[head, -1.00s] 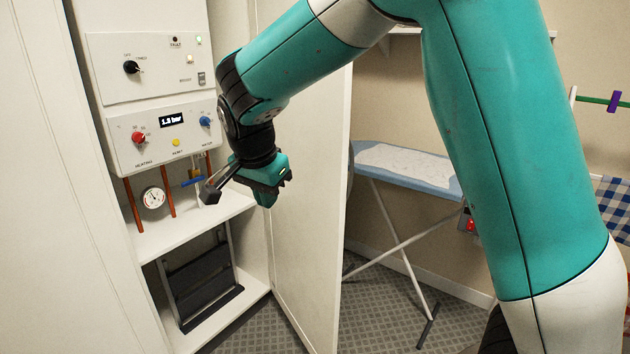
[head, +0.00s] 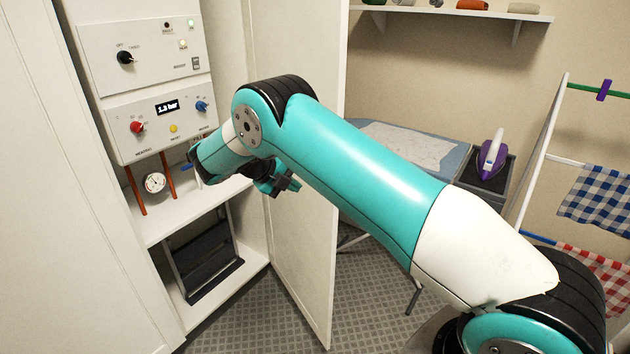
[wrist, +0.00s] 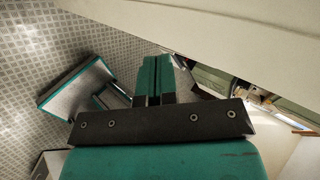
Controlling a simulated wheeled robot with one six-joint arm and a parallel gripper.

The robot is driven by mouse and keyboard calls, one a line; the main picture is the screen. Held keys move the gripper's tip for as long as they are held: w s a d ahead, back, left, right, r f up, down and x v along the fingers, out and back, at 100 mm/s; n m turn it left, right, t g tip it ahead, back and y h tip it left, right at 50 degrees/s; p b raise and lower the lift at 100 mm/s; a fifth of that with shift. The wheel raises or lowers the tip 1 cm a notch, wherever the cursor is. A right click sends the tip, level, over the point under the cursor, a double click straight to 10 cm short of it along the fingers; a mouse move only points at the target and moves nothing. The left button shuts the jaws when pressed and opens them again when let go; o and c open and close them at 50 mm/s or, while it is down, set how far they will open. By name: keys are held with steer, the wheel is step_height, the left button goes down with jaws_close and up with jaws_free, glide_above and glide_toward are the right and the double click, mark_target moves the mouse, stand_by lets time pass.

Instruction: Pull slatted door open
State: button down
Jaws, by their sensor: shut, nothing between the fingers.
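The white door (head: 308,190) stands open on the right side of the white cupboard. Its inner face looks plain in the head view; I cannot make out slats. My gripper (head: 287,184) is shut and empty, in front of the door's inner face and partly behind my forearm. I cannot tell whether it touches the door. In the wrist view my shut fingers (wrist: 153,78) point up the picture, with a pale panel, likely the door (wrist: 250,35), slanting across the upper right beside them.
The cupboard holds a control panel (head: 157,120), a pressure gauge (head: 154,183) and a folded black step stool (head: 203,262). An ironing board (head: 420,147), an iron (head: 492,155) and a drying rack (head: 537,150) stand beyond the door. Patterned floor (head: 255,325) is clear before the cupboard.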

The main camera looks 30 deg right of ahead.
steer(key=d+f+p, duration=0.2)
steer(key=d+p, duration=0.1)
steer(key=d, duration=0.3)
steer(key=shift+s+d+f, duration=0.15)
steer(key=shift+d+f, duration=0.1)
steer(key=shift+d, duration=0.05)
